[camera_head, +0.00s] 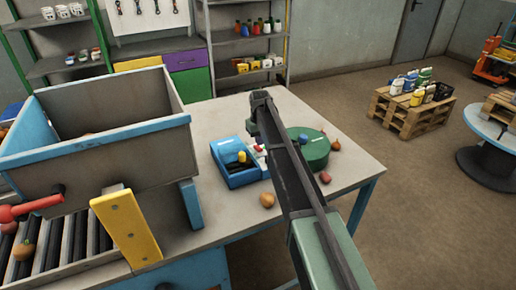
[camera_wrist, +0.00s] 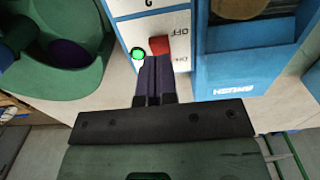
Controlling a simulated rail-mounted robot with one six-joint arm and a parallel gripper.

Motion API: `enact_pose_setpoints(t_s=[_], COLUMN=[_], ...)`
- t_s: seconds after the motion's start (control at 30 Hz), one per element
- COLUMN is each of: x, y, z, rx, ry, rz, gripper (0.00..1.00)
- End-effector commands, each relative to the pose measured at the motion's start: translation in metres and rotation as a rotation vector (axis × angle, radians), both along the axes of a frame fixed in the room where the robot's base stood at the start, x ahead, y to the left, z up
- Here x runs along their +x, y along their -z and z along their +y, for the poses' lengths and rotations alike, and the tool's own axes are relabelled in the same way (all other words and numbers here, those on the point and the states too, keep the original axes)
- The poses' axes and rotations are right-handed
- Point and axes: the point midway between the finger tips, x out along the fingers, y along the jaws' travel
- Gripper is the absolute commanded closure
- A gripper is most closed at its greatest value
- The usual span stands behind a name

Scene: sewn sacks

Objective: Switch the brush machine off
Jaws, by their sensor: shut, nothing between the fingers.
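The brush machine is a blue box (camera_head: 240,177) on the bench, with a yellow piece in its open top. Its blue side with upside-down lettering shows in the wrist view (camera_wrist: 231,88). Beside it, a white control panel (camera_wrist: 150,26) carries a red switch (camera_wrist: 159,45) near the word OFF, and a lit green lamp (camera_wrist: 138,54). My gripper (camera_wrist: 154,60) is shut and empty, its dark fingertips right at the red switch and covering part of it. I cannot tell whether they touch it. In the head view my arm hides part of the panel.
A green round tub (camera_head: 318,151) stands right of the panel. Loose onion-like items (camera_head: 267,200) and a reddish one (camera_head: 325,177) lie on the bench. A large blue-rimmed hopper (camera_head: 100,136) with a yellow plate (camera_head: 127,228) stands at left. The bench's right front (camera_head: 350,172) is mostly clear.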

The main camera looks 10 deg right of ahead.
Motion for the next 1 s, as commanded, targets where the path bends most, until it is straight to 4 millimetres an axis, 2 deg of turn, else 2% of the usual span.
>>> enact_pose_setpoints(t_s=[1.0], x=[0.000], y=[0.015], z=[0.000], rx=[0.000], ry=[0.000], rz=[0.000], gripper=[1.00])
